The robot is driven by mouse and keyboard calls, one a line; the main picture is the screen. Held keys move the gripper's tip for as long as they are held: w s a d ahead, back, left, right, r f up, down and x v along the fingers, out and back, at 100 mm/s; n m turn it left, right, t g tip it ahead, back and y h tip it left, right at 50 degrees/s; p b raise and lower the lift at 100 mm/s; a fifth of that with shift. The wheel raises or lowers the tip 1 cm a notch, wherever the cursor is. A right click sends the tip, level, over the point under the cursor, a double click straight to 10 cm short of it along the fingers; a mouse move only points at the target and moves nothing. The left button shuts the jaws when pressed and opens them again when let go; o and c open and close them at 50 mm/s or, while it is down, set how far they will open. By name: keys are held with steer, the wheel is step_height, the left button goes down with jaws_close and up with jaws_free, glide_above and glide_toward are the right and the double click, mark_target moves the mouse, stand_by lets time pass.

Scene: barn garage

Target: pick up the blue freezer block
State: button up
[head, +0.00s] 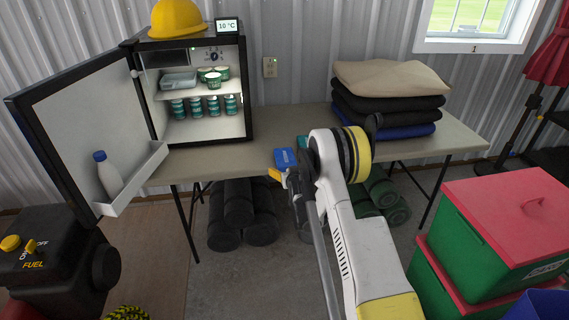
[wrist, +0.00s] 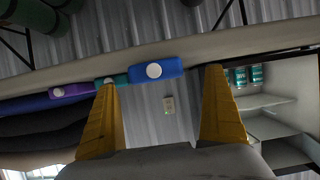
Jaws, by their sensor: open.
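The blue freezer block (head: 285,158) lies at the front edge of the folding table. In the wrist view the blue block (wrist: 155,71), with a white round label, shows between my two yellow fingers, near the tips and not clamped. My gripper (head: 278,174) is open and empty, just in front of the block at the table's edge; the arm hides much of it. In the wrist view my gripper (wrist: 160,79) has its fingers wide apart. A teal block (wrist: 112,80) and a purple block (wrist: 70,91) lie beside the blue one, the teal partly behind a finger.
The table (head: 235,160) holds an open black fridge (head: 245,90) with jars, its door swung out left. Folded blankets (head: 390,95) are stacked at the right. Black rolls (head: 240,215) lie below. Green and red crates (head: 500,235) stand at the right, a fuel can (head: 45,250) at the left.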

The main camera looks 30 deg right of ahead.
mark_target(287, 166)
steer(key=b+x, duration=0.1)
steer(key=x, duration=0.1)
steer(key=b+x, duration=0.1)
steer(key=x, duration=0.2)
steer(key=shift+d+b, duration=0.25)
steer(key=shift+b, duration=0.1)
steer(key=c, duration=1.5)
steer(key=shift+r, duration=0.1)
